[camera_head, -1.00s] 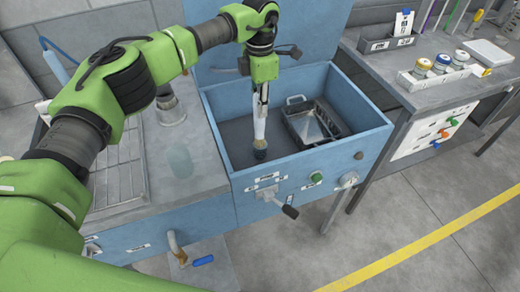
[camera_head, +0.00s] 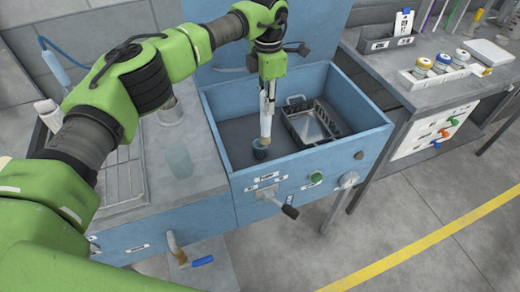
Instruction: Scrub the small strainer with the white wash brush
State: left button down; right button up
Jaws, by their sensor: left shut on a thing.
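The blue wash basin (camera_head: 356,146) stands in the middle of the view. My left gripper (camera_head: 268,88) reaches down into it, shut on the white wash brush (camera_head: 267,106). The brush hangs nearly upright with its tan tip down. Its tip is at the mouth of a small dark round cup (camera_head: 261,154), which looks like the small strainer, near the basin's front wall. Whether the tip touches it, I cannot tell. My right gripper is not in view.
A dark wire basket (camera_head: 340,130) with a metal piece in it sits in the basin, right of the brush. A clear glass (camera_head: 180,163) stands on the counter to the left. A bench with a tray of jars (camera_head: 440,76) is at the right.

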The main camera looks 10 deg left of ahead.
pick_arm(q)
jog(key=shift+a, duration=0.1)
jog(key=s+a, duration=0.2)
jog(key=a, duration=0.1)
dwell(0.4)
